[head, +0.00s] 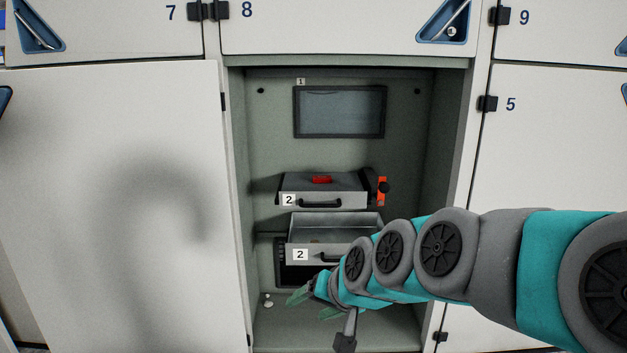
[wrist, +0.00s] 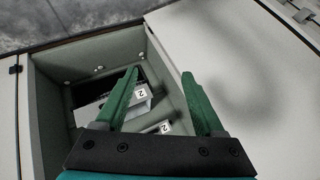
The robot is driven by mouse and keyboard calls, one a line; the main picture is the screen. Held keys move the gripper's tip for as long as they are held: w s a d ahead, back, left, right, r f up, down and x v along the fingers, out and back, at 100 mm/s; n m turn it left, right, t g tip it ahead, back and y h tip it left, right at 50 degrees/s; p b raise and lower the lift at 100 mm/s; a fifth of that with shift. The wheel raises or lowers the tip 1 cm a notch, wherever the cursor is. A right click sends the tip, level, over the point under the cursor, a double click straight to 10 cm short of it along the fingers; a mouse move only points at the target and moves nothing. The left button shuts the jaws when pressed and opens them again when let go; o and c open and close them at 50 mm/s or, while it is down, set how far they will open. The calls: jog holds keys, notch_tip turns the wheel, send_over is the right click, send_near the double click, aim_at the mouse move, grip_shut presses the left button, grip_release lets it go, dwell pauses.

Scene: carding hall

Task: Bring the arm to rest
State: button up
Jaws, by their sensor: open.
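My gripper (head: 308,304) is open and empty, low in front of the open cabinet bay, just below the lower drawer. In the wrist view its two green fingers (wrist: 160,74) are spread apart, with the labelled drawers seen between and behind them. My arm reaches in from the right of the head view and hides the right part of the lower drawer (head: 318,252). This drawer, labelled 2, stands pulled out and its inside shows. The upper drawer (head: 345,192), also labelled 2, has a red part on top and an orange-red part at its right side.
A dark panel (head: 340,112) labelled 1 is on the bay's back wall. A broad white door (head: 110,250) stands left of the bay. Closed doors 8 (head: 330,30) and 5 (head: 560,150) lie above and right. Small white pieces (head: 268,300) lie on the bay floor.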

jog(key=s+d+f+g+h, duration=0.1)
jog(key=s+d+f+g, duration=0.1)
jog(key=s+d, duration=0.3)
jog(key=s+d+f+n+g+h+p, duration=0.1)
jog(key=s+d, duration=0.4)
jog(key=s, duration=0.8)
jog(key=s+d+f+g+h, duration=0.3)
jog(key=s+d+f+g, duration=0.1)
jog(key=s, duration=0.6)
jog(key=shift+d+f+g, duration=0.25)
jog(key=shift+d+g, duration=0.25)
jog(key=shift+d, duration=0.2)
jog(key=shift+w, duration=0.1)
